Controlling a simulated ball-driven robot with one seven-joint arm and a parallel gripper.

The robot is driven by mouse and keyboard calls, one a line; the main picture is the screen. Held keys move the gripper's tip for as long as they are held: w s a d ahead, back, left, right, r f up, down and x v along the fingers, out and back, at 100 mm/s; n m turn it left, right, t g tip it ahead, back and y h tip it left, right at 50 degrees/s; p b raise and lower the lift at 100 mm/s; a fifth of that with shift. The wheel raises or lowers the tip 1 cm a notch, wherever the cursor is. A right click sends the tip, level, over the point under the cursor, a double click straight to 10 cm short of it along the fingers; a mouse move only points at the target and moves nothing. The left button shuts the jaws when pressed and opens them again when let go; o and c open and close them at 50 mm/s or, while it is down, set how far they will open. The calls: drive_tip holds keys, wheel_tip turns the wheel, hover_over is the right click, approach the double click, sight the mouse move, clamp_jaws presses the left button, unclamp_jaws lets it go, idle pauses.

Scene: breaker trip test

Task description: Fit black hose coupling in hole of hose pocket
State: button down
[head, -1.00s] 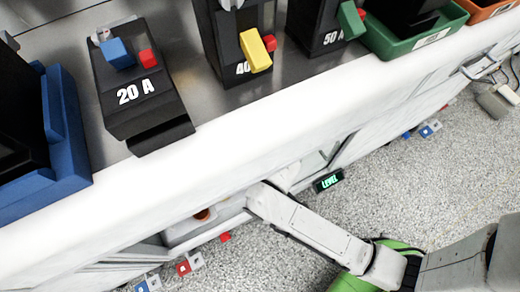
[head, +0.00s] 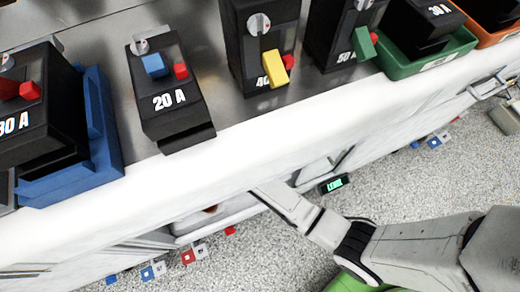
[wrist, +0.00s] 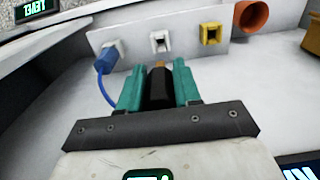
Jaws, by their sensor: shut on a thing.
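In the wrist view my gripper (wrist: 160,85) has teal fingers shut on the black hose coupling (wrist: 159,88), a dark cylinder with a brass-coloured tip pointing away from me. Ahead is a pale panel with several openings. An orange-brown round opening (wrist: 251,16), which looks like the hose pocket, is at the upper right, apart from the coupling. In the head view my gripper is hidden under the bench edge, and only a little of an orange-brown thing (head: 211,208) shows there.
The panel also has a white socket (wrist: 160,43), a yellow socket (wrist: 210,33) and a blue plug (wrist: 106,60) with its cord. A white bench (head: 235,140) overhangs my arm. Breakers, including a 20 A one (head: 172,100), stand on top.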

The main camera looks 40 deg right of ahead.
drive_tip(key=shift+r+p, duration=0.15)
drive_tip(key=shift+p, duration=0.35)
drive_tip(key=shift+f+b, duration=1.95)
drive_tip(key=shift+f, duration=1.05)
drive_tip(key=shift+p, duration=0.8)
drive_tip(key=shift+f+b, duration=1)
drive_tip(key=shift+f, duration=0.55)
drive_tip(key=c, duration=0.7)
unclamp_jaws()
wheel_tip(320, 180, up, 11)
drive_tip(key=p, duration=0.4)
drive_tip(key=shift+f, duration=0.1)
